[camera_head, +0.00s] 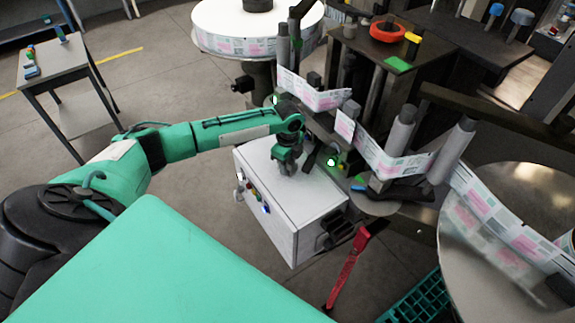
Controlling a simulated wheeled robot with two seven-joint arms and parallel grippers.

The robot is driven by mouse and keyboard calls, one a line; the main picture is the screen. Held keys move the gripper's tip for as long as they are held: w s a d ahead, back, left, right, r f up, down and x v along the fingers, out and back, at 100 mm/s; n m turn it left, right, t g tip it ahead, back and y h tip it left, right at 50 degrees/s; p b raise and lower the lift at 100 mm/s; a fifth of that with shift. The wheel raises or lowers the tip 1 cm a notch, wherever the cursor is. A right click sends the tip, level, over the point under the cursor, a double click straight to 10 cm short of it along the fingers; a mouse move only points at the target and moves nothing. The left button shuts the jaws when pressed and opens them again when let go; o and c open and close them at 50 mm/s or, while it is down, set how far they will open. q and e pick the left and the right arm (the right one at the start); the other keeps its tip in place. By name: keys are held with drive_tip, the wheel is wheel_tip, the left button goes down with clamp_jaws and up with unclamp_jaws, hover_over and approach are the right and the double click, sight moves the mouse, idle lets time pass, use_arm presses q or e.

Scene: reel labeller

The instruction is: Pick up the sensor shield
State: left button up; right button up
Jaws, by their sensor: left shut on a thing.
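My left arm reaches in from the left. My left gripper (287,163) points down over the top of the white control box, beside the labeller's web path. It is shut on a small dark part, which I take for the sensor shield (311,157). The dark part sits just right of the fingers, close to a sensor with a lit green light (331,162). The fingers hide part of it, and I cannot tell whether it still touches its mount. My right gripper is not in view.
The white control box (300,215) has buttons on its left side. A printed label web (385,160) runs over grey rollers to a large reel (510,240) at right. Another reel (258,22) stands at the back. A red lever (350,265) and green crate (415,300) are below.

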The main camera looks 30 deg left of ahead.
use_arm(q)
wheel_tip(320, 180, up, 19)
drive_tip(key=b, duration=0.6)
drive_tip(key=s+d+f+n, duration=1)
drive_tip(key=s+d+n, duration=0.3)
drive_tip(key=n, duration=0.5)
drive_tip(key=shift+s+d+f+b, duration=0.15)
drive_tip(key=shift+s+d+b, duration=0.25)
drive_tip(key=shift+d, duration=0.65)
